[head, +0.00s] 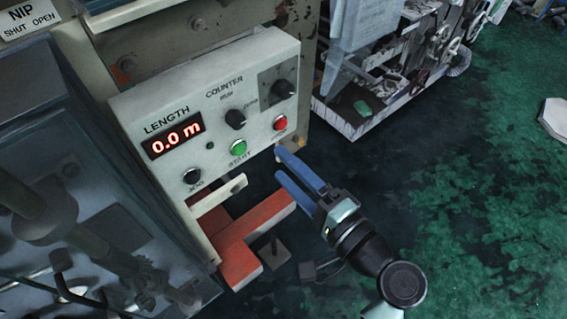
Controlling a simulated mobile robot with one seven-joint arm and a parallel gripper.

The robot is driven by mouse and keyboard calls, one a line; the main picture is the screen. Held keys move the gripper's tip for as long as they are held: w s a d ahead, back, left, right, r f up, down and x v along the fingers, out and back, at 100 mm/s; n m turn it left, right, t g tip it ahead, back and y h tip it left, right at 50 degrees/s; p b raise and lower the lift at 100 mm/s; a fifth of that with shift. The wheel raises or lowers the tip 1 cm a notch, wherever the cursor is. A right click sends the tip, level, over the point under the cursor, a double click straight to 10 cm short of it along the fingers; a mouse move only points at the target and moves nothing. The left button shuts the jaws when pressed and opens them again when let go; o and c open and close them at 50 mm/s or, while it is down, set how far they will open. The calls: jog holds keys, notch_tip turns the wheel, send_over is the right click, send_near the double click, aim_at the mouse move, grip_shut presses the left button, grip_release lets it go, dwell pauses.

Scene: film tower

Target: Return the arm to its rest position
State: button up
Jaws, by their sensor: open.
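My gripper (282,166) is in the middle of the head view, with its two blue fingers apart and nothing between them. The fingers point up and left, toward the lower right of a white control panel (185,98). In the picture the fingertips lie below the red button (280,123) and right of the green START button (238,147). I cannot tell how far the fingertips are from the panel. The arm behind the gripper runs to the lower right. The panel's red display (172,139) reads 0.0 m.
An orange-red metal foot (238,262) and a pale bar (217,192) jut out below the panel. Grey machinery (75,205) fills the left side. A machine with a pale base (355,128) stands at the top right. Open green, stained floor (490,190) lies to the right.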

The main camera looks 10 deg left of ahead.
dwell(0.3)
jog(key=w+d+r+n+t+h+p, duration=0.1)
jog(key=w+r+n+t+h+p, duration=0.25)
jog(key=r, duration=1.05)
jog(key=w+d+r+n+t+h+p, duration=0.2)
jog(key=w+r+n+t+h, duration=0.15)
jog(key=r, duration=1.15)
jog(key=s+d+r+t+h+p, duration=0.1)
jog(key=s+r+t+h, duration=0.2)
jog(key=r, duration=0.9)
jog(key=s+d+r+t+h+p, duration=0.1)
jog(key=s+r+t+h, duration=0.3)
jog(key=r, duration=0.8)
jog(key=s+d+t, duration=0.1)
jog(key=s+t, duration=0.1)
jog(key=s, duration=0.2)
jog(key=shift+s+r+n+p, duration=0.25)
jog(key=shift+r+n+p, duration=0.05)
jog(key=shift+n, duration=0.1)
jog(key=shift+w+f, duration=0.1)
